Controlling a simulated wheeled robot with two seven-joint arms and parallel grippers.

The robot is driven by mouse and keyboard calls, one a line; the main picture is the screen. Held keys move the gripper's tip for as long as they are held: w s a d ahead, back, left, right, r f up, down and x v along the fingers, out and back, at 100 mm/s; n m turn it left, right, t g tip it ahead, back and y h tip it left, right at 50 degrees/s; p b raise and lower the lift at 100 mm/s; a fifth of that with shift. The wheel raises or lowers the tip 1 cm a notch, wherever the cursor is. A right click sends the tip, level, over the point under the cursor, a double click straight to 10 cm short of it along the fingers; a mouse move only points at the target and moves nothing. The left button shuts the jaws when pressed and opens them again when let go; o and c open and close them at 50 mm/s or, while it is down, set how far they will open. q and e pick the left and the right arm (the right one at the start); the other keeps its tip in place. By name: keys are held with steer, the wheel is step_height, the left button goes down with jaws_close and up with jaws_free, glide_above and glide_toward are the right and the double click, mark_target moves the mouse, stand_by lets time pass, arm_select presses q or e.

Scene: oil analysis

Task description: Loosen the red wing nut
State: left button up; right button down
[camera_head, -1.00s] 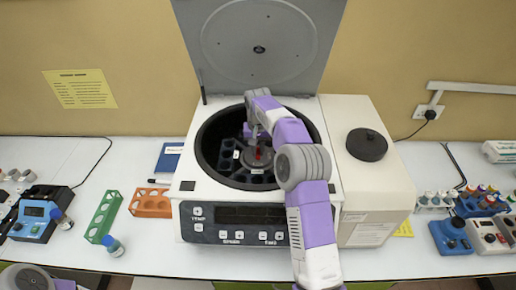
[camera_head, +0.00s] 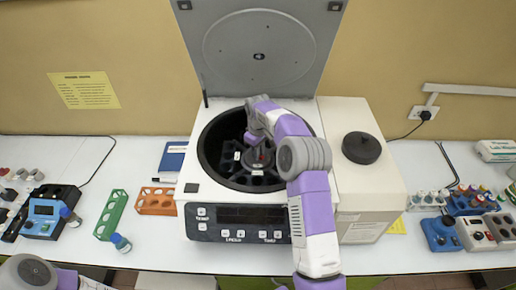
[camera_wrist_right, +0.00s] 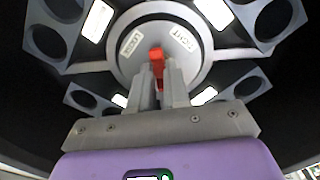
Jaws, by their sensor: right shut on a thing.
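The red wing nut (camera_wrist_right: 156,55) sits at the middle of the grey rotor hub in the right wrist view. It shows as a small red spot in the head view (camera_head: 262,157). The hub carries labels, one of which reads "TIGHT". My right gripper (camera_wrist_right: 160,78) reaches into the open centrifuge (camera_head: 240,192) from above, its fingers shut on the wing nut. In the head view my right arm covers part of the bowl. Of my left arm only a part (camera_head: 30,272) shows at the bottom left corner; its gripper is out of frame.
The centrifuge lid (camera_head: 215,50) stands open behind the bowl. A green rack (camera_head: 111,214) and an orange rack (camera_head: 155,201) stand to the left. A black round cap (camera_head: 361,148) sits on the centrifuge's right side. Vials and blue devices (camera_head: 440,235) stand farther right.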

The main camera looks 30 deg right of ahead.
steer(key=n+p, duration=0.1)
steer(key=n, duration=0.2)
steer(key=shift+r+n, duration=0.15)
steer(key=shift+n, duration=0.25)
steer(key=shift+w+n, duration=0.1)
steer(key=shift+n, duration=2.2)
steer(key=c, duration=1.1)
jaws_free()
step_height(320, 180, up, 7)
steer(key=shift+r, duration=0.2)
